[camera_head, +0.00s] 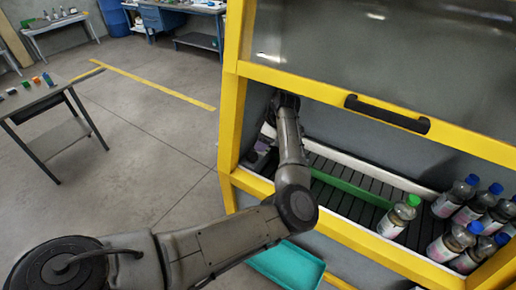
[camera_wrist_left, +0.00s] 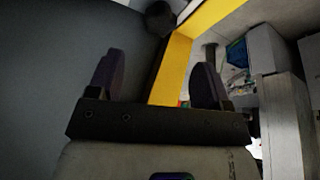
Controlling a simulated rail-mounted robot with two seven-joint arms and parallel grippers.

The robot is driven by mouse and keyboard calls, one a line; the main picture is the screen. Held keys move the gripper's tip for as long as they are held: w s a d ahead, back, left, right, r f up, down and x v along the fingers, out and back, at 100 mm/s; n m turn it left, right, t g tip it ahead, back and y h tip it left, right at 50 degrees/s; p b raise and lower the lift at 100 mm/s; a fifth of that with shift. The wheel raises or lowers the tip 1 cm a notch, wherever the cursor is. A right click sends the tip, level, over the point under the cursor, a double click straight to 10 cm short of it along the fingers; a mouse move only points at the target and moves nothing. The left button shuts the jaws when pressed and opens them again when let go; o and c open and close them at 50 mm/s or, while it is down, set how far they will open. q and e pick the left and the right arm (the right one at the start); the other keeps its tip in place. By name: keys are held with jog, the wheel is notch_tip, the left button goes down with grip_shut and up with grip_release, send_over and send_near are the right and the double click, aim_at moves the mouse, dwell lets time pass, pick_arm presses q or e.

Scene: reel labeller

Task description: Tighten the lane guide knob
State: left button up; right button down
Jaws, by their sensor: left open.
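My left arm reaches from the lower left into the opening of the yellow-framed machine (camera_head: 232,120). Its far end is at the upper left of the opening, where the gripper (camera_head: 284,98) is small and partly hidden by my arm. In the left wrist view my left gripper (camera_wrist_left: 158,82) is open, with nothing between its dark fingers. A dark round thing (camera_wrist_left: 160,17), possibly the knob, shows beyond the fingertips at the top. In the head view I cannot make out the knob. A green lane guide (camera_head: 352,184) runs along the dark conveyor (camera_head: 330,201). My right gripper is not in view.
A bottle with a green cap (camera_head: 398,216) stands at the conveyor's right part, with several blue-capped bottles (camera_head: 452,243) beyond it. A raised hatch with a black handle (camera_head: 387,113) overhangs the opening. A teal tray (camera_head: 285,264) is below.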

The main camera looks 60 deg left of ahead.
pick_arm(q)
jog(key=shift+v, duration=2.4)
jog(key=shift+f, duration=0.15)
